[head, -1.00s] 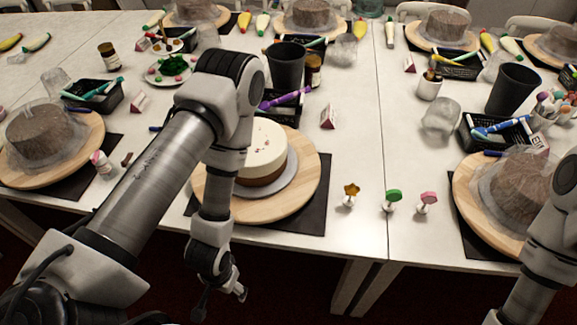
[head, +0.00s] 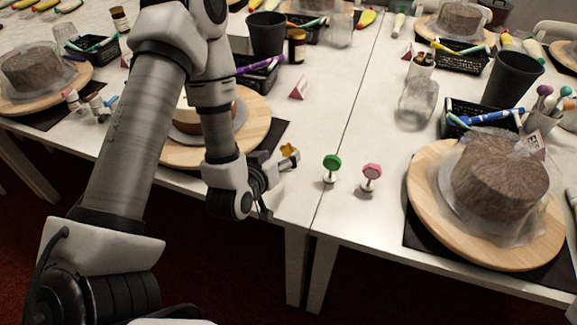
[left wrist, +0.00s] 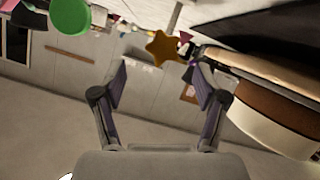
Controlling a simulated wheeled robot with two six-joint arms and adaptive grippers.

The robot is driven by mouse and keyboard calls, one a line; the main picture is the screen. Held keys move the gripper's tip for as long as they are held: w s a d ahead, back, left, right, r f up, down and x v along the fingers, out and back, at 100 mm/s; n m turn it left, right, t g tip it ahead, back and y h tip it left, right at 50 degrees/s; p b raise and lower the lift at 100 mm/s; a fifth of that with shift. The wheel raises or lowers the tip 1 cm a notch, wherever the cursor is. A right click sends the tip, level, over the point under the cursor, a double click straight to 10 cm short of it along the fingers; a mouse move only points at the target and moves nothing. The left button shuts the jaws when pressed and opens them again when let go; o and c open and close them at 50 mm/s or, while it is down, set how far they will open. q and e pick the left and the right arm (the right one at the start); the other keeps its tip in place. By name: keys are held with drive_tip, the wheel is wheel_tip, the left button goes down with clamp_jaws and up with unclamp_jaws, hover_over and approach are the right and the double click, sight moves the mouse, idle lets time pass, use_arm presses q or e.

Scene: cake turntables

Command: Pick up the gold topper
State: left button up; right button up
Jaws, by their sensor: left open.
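The gold topper (head: 289,151) is star-shaped and stands on the white table near its front edge. In the left wrist view its star (left wrist: 162,47) shows beyond and roughly between my open fingers. My left gripper (head: 279,184) is open and empty, close to the topper on its near side; the fingers (left wrist: 158,85) are apart from each other. In the head view the gripper hides the topper's lower part. I cannot tell whether they touch. My right gripper is not in view.
A green topper (head: 331,162) and a pink topper (head: 372,172) stand to the right. A cake on a wooden turntable (head: 257,118) is partly behind my left arm; the cake (left wrist: 262,115) also shows in the left wrist view. A wrapped cake (head: 500,175) stands at right.

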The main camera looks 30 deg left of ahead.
sight(287, 152)
use_arm(q)
drive_tip(key=shift+w+f, duration=0.25)
drive_tip(key=shift+f, duration=0.05)
drive_tip(key=shift+w+f+b, duration=0.1)
drive_tip(key=shift+w+b, duration=0.1)
drive_tip(key=shift+b, duration=0.35)
drive_tip(key=shift+w+a+f+b, duration=0.15)
drive_tip(key=shift+w+f+b, duration=0.2)
drive_tip(key=shift+b, duration=0.4)
drive_tip(key=x, duration=0.4)
drive_tip(key=shift+r, duration=0.1)
drive_tip(key=shift+s, duration=0.1)
drive_tip(key=shift+c, duration=1)
drive_tip(key=c, duration=0.7)
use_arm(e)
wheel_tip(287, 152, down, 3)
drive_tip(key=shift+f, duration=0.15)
